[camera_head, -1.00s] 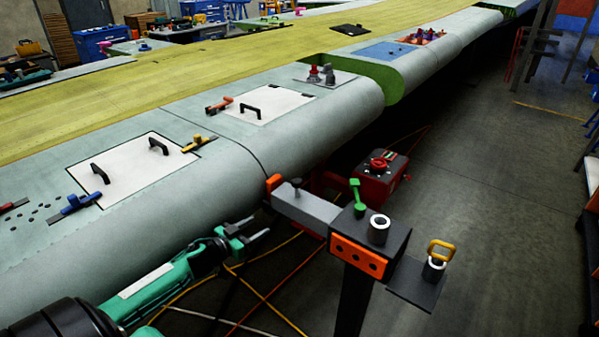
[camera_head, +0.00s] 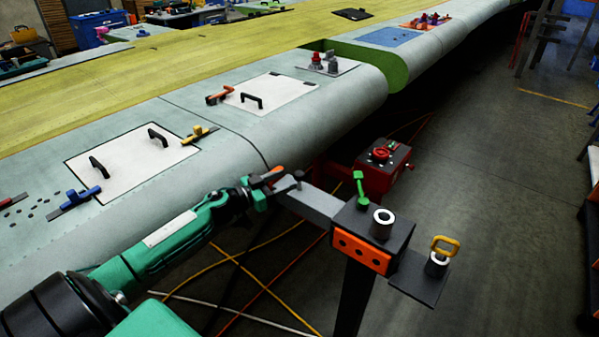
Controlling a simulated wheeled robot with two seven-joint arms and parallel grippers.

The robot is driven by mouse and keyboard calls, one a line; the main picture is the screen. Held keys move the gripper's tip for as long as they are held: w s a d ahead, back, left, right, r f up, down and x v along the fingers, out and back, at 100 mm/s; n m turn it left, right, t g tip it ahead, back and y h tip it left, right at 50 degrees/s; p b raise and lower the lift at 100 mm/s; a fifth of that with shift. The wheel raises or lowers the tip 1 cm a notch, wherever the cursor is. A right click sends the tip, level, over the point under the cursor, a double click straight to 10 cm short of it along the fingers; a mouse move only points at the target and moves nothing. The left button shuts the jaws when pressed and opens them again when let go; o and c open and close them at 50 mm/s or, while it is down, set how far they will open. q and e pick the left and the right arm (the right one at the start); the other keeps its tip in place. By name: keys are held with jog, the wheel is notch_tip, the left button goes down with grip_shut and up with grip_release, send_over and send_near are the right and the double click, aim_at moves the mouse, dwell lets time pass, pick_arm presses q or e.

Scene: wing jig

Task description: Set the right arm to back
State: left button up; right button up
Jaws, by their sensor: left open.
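My left arm comes in from the lower left, and its gripper (camera_head: 272,184) is open. It is beside the left end of a grey bar on a dark stand (camera_head: 350,300), near an orange piece (camera_head: 273,174) there. The gripper partly covers that end, and I cannot tell whether it touches it. My right arm's gripper is not in view.
The stand carries a green handle (camera_head: 361,189), a white-topped cylinder (camera_head: 382,224) and a yellow ring (camera_head: 444,246). A red box (camera_head: 383,165) is behind it. The long wing (camera_head: 250,140) fills the left. Cables lie on the floor; the right floor is open.

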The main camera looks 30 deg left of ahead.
aim_at(300, 172)
pick_arm(q)
jog(key=shift+p+x, duration=0.65)
jog(key=shift+x, duration=2.55)
grip_shut()
jog(key=shift+d+r+p, duration=0.1)
jog(key=shift+d+p, duration=0.45)
jog(key=shift+d, duration=0.05)
jog(key=d+p, duration=0.1)
jog(key=d, duration=0.2)
jog(key=d+p, duration=0.2)
jog(key=d, duration=0.2)
jog(key=s+d+p, duration=0.1)
jog(key=d+p, duration=0.1)
jog(key=d, duration=0.1)
jog(key=shift+d, duration=0.65)
